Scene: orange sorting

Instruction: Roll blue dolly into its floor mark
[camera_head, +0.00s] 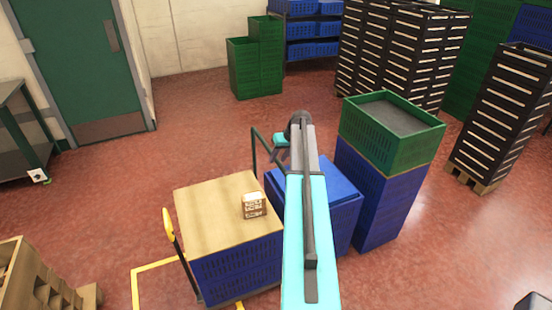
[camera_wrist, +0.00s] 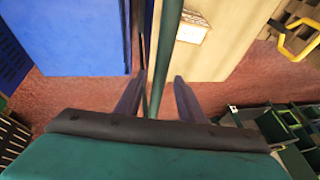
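A blue crate with a blue top (camera_head: 343,183) stands on the floor, partly hidden by my arm; I take it as the blue dolly's load. A dark green upright handle (camera_head: 254,150) rises at its far left. My gripper (camera_head: 278,150) is beside this handle, mostly hidden by my wrist. In the wrist view my fingers (camera_wrist: 157,88) are apart, with the dark green bar (camera_wrist: 168,40) running between them. A yellow floor outline (camera_head: 146,270) shows at lower left, partly covered by another dolly. No blue mark is visible.
A blue crate with a tan top (camera_head: 215,205) and yellow handle (camera_head: 168,225) stands close on the left, bearing a small labelled box (camera_head: 253,206). A green-over-blue crate stack (camera_head: 368,190) stands close on the right. Red floor (camera_head: 190,125) is open toward the door.

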